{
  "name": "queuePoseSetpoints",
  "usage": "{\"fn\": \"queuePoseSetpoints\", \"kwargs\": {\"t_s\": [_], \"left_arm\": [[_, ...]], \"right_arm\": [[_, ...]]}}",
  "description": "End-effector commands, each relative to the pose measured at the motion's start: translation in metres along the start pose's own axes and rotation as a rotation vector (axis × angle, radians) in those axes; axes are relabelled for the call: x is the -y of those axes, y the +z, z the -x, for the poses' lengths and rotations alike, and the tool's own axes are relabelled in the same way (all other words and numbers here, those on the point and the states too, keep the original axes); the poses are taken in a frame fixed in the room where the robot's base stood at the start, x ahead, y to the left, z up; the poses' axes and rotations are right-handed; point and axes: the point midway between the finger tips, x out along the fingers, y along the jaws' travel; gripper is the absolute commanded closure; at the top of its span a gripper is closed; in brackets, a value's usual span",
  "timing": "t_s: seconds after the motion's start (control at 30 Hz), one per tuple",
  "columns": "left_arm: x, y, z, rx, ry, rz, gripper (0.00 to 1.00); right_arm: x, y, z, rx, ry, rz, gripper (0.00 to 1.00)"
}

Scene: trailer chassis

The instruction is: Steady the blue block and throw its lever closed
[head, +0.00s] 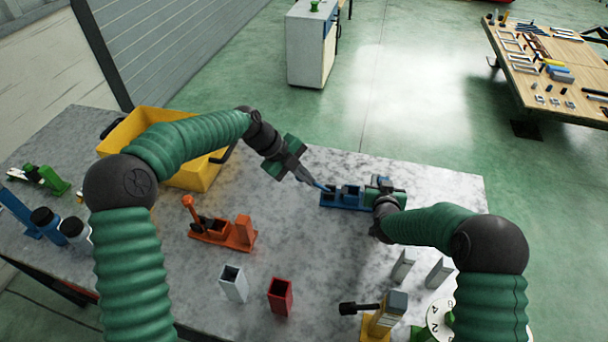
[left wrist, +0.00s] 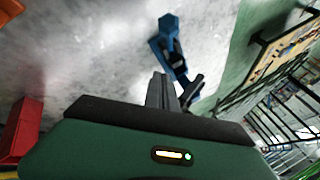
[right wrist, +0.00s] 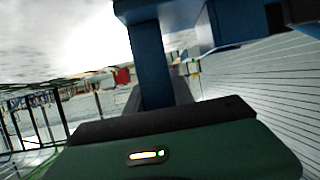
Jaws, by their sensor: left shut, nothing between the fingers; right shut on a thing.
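The blue block (head: 345,205) sits on the grey table near its far edge, with dark parts on top. In the left wrist view the blue block (left wrist: 166,48) lies just beyond my fingertips, with a dark bar beside it. My left gripper (head: 322,187) is shut and empty, its tips at the left end of the block; I cannot tell whether they touch it. My right gripper (head: 386,186) is at the block's right end, partly hidden by its own arm. In the right wrist view it is shut on a blue upright part of the block (right wrist: 150,65). The lever's exact position is unclear.
An orange clamp-like block (head: 222,232) stands left of centre, with a yellow bin (head: 207,172) behind it. White (head: 233,284) and red (head: 281,297) holders and a yellow-based lever block (head: 382,318) are in front. Bare table lies between these and the blue block.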

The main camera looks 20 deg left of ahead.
Motion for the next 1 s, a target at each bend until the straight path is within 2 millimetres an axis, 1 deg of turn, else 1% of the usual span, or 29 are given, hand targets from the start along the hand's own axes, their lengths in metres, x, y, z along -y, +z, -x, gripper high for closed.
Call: {"fn": "queuePoseSetpoints", "kwargs": {"t_s": [0.03, 0.2, 0.3, 0.4, 0.53, 0.9, 0.97, 1.0], "left_arm": [[-0.004, 0.010, 0.015, 0.010, -0.005, 0.007, 1.00], [-0.015, 0.020, 0.053, 0.008, -0.005, 0.006, 1.00], [-0.021, 0.025, 0.070, 0.007, -0.004, 0.006, 1.00], [-0.024, 0.028, 0.083, 0.007, -0.004, 0.005, 1.00], [-0.026, 0.029, 0.089, 0.005, -0.002, 0.004, 1.00], [-0.026, 0.029, 0.089, 0.005, -0.002, 0.004, 1.00], [-0.023, 0.028, 0.088, 0.005, -0.009, 0.007, 1.00], [-0.017, 0.025, 0.086, 0.006, -0.026, 0.013, 1.00]], "right_arm": [[0.000, -0.001, 0.000, -0.001, 0.000, 0.000, 1.00], [0.000, -0.001, 0.000, -0.002, 0.000, -0.001, 1.00], [0.000, -0.001, 0.000, -0.002, 0.000, -0.001, 1.00], [0.000, -0.001, 0.000, -0.002, 0.000, -0.001, 1.00], [0.000, -0.001, 0.000, -0.002, 0.000, -0.001, 1.00], [-0.001, -0.001, 0.000, -0.002, 0.000, -0.001, 1.00], [0.000, -0.001, 0.000, -0.002, 0.000, -0.001, 1.00], [0.000, -0.001, 0.000, -0.002, 0.000, -0.001, 1.00]]}}
